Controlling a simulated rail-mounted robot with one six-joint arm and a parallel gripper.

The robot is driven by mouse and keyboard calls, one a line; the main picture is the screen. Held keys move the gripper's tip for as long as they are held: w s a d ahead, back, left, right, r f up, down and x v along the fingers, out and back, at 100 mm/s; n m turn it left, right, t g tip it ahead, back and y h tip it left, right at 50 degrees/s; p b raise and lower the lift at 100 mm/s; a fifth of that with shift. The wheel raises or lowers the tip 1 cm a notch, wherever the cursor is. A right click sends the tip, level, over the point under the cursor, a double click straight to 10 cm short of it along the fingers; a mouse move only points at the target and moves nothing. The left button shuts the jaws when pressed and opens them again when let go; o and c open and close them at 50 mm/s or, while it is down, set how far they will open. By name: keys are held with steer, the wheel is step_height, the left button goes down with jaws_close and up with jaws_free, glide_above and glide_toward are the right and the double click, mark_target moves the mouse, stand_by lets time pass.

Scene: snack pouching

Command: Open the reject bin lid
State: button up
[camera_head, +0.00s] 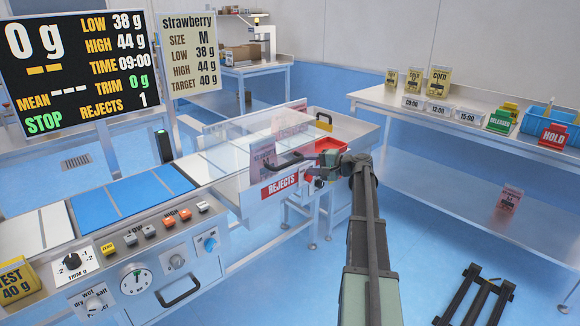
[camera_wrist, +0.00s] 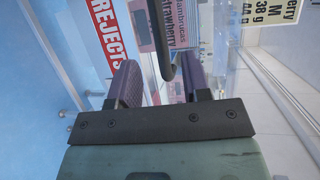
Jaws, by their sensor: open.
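The reject bin is a clear-walled box at the end of the conveyor, with a red REJECTS label (camera_head: 280,185) on its front; the label also shows in the wrist view (camera_wrist: 105,30). Its clear lid (camera_head: 235,128) looks shut. A dark curved handle (camera_head: 284,162) sticks out at the front, beside my gripper (camera_head: 317,172). In the wrist view the handle (camera_wrist: 160,40) runs down between my two open fingers (camera_wrist: 157,82). I cannot tell whether either finger touches it. A pink strawberry pouch (camera_head: 262,160) shows through the clear wall.
A red tray (camera_head: 328,144) lies just behind my gripper. The conveyor (camera_head: 125,194) and control panel (camera_head: 150,265) stand to the left. A shelf table (camera_head: 400,104) with pouches, a green RELEASED sign and a red HOLD sign is at the right. A dark frame (camera_head: 475,298) lies on the floor.

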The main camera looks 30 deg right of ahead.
mark_target(292, 164)
steer(key=b+x, duration=0.1)
steer(key=x, duration=0.7)
steer(key=shift+w+a+f, duration=0.1)
jaws_close()
